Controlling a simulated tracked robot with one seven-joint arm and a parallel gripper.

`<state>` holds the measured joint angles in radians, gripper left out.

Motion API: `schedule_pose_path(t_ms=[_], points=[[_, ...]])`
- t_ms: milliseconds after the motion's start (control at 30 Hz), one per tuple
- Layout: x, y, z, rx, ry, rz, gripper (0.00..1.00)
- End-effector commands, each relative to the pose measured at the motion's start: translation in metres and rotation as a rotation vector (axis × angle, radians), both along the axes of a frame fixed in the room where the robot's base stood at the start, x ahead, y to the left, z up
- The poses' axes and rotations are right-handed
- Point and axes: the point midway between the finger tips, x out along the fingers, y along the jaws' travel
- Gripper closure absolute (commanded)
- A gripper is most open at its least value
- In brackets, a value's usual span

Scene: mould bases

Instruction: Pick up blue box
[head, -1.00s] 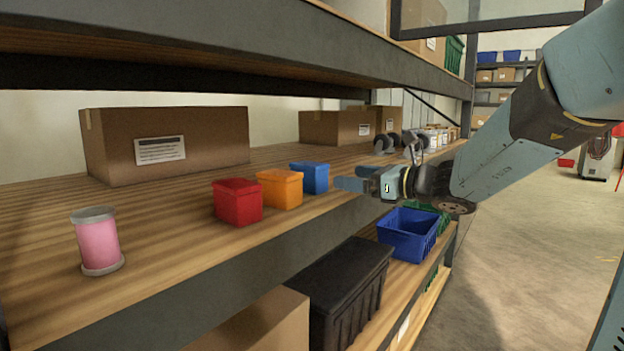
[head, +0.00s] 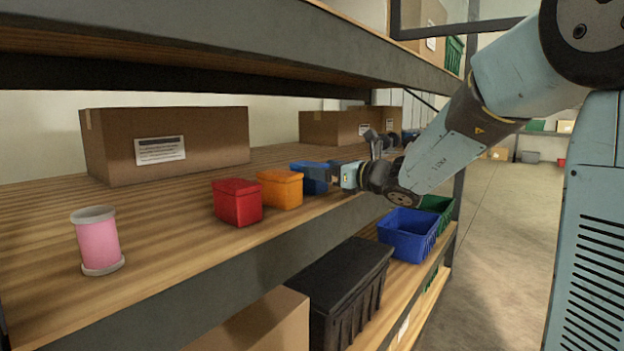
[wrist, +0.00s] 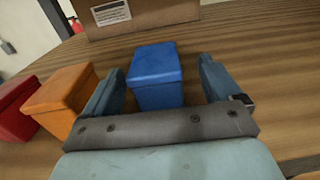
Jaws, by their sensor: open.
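The blue box (head: 308,174) stands on the wooden shelf, at the right end of a row of three small lidded boxes. In the head view my gripper (head: 318,172) reaches in from the right and partly hides it. In the wrist view the blue box (wrist: 155,75) lies between the two fingers of my gripper (wrist: 160,85), with its near part between them and its far part beyond the tips. The fingers are open, with a gap on the right side and a narrower one on the left.
The orange box (head: 280,190) stands close left of the blue box, near my left finger in the wrist view. The red box (head: 238,202) is farther left, then a pink spool (head: 98,240). A cardboard box (head: 200,140) stands behind. The upper shelf (head: 250,50) overhangs.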

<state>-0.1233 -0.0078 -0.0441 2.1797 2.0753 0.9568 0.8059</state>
Motion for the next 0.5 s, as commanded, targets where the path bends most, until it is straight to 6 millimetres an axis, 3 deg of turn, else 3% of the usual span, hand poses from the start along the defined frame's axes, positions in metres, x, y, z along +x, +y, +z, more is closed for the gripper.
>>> schedule_pose_path(t_ms=[300,500], points=[[0.021,0.035,-0.001,0.0,0.001,0.001,0.08],[0.024,0.038,0.0,0.0,0.0,0.0,0.08]])
